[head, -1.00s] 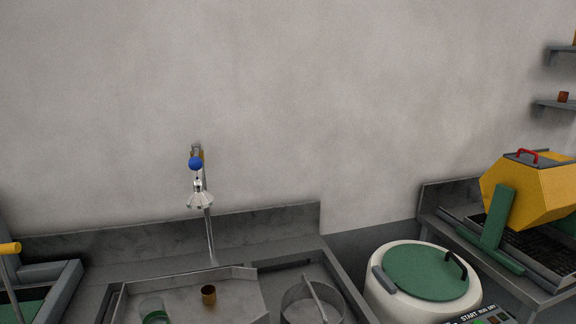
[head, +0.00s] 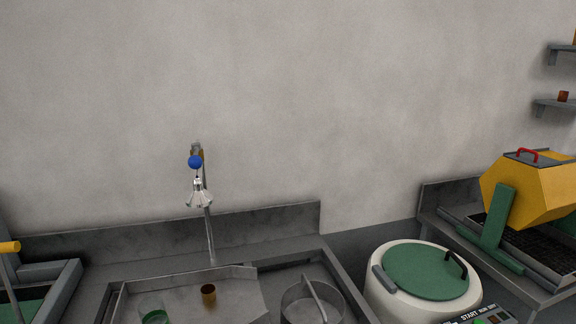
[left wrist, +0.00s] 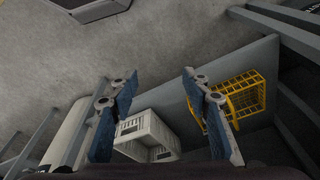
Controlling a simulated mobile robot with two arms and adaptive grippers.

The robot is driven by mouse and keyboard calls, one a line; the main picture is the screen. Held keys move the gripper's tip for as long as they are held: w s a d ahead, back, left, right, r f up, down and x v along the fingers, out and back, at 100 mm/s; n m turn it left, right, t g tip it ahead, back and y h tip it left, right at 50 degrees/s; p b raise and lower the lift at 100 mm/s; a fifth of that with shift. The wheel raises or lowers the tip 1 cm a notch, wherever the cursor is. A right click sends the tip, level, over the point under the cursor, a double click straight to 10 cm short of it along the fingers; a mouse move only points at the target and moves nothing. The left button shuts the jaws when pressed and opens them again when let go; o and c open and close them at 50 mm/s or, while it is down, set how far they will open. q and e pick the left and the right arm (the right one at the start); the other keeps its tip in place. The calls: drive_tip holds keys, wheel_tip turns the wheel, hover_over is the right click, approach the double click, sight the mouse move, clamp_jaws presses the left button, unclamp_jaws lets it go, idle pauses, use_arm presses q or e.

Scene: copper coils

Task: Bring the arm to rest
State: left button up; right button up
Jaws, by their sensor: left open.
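My left gripper (left wrist: 164,115) shows in the left wrist view with its two blue-padded fingers spread apart, open and empty. Below it in that view are a white crate (left wrist: 148,137) and a yellow wire basket (left wrist: 232,92), both apart from the fingers. Neither of my arms shows in the head view. A copper coil (head: 208,295) stands on the metal tray in the sink counter, beside a clear glass with green liquid (head: 153,312).
A tap with a blue knob (head: 195,162) rises behind the counter. A round metal basket (head: 311,304) sits right of the tray. Further right are a white drum with a green lid (head: 425,270) and a yellow hexagonal barrel (head: 533,192) on a bench. Wall shelves (head: 556,106) are at far right.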

use_arm(q)
drive_tip(key=s+a+f+g, duration=0.1)
drive_tip(key=s+a+f, duration=0.2)
drive_tip(key=s+f, duration=1.6)
wheel_tip(320, 180, down, 3)
drive_tip(key=shift+a+r+g, duration=0.15)
drive_tip(key=shift+g, duration=0.15)
